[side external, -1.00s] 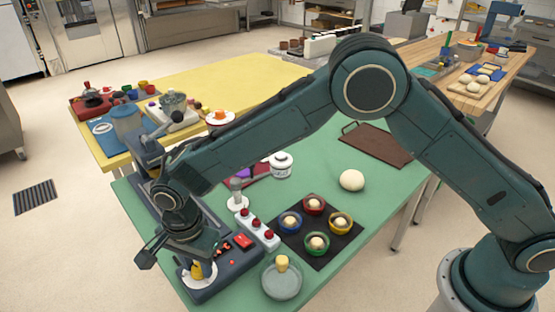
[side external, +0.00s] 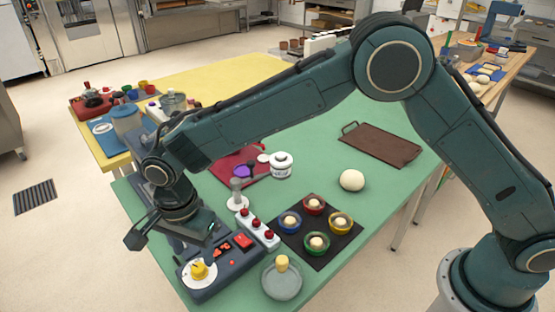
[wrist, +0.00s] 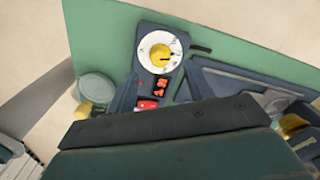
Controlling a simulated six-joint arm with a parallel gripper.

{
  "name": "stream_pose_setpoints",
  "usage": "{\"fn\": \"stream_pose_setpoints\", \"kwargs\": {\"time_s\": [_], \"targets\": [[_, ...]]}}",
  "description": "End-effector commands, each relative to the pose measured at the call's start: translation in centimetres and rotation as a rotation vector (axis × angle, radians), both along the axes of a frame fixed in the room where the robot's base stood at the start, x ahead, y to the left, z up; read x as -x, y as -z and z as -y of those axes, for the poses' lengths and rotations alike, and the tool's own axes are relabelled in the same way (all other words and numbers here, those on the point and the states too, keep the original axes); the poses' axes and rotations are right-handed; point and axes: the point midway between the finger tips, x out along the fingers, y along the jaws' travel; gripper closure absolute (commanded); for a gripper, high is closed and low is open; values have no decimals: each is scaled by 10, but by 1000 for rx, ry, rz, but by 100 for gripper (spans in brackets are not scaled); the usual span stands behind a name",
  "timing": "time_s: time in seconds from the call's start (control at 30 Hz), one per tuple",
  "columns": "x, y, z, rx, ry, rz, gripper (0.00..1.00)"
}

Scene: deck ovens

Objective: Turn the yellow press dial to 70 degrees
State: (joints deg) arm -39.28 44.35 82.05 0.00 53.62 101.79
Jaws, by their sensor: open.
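The yellow press dial (side external: 199,271) is a yellow knob on a round white face, at the near end of a dark blue-grey press base (side external: 226,274). In the wrist view the dial (wrist: 160,52) shows near the top centre, with a dark pointer mark toward the right; the scale is too small to read. My gripper (side external: 195,248) is open and empty, a little above the dial and apart from it. In the wrist view its dark fingers (wrist: 160,88) spread to either side, below the dial.
Red buttons (side external: 243,241) sit on the press base beside the dial. A dough ball (side external: 352,180) lies farther back.

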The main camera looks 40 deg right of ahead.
Motion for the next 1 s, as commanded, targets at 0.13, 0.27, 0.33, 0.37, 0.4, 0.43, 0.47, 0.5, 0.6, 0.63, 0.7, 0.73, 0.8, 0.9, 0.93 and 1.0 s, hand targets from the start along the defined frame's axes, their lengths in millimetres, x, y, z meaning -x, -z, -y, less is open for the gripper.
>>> {"fn": "stream_pose_setpoints", "kwargs": {"time_s": [0.13,0.27,0.33,0.37,0.4,0.43,0.47,0.5,0.6,0.63,0.7,0.73,0.8,0.9,0.93,1.0], "targets": [[-1,-28,-1,-3,0,4,48],[-1,-50,-1,-3,0,4,48],[-1,-61,0,-3,0,4,48],[0,-65,0,-2,0,2,48],[-1,-70,0,-3,0,3,48],[-1,-73,0,-3,0,3,48],[-1,-76,0,-2,0,2,48],[-1,-80,0,-2,0,2,48],[0,-86,0,-1,0,2,48],[0,-88,0,0,0,1,48],[0,-90,0,0,0,1,48],[0,-90,0,0,0,1,48],[0,-90,0,0,0,1,48],[0,-90,0,0,0,1,48],[0,-90,0,0,0,1,48],[0,-90,0,0,0,1,48]]}}
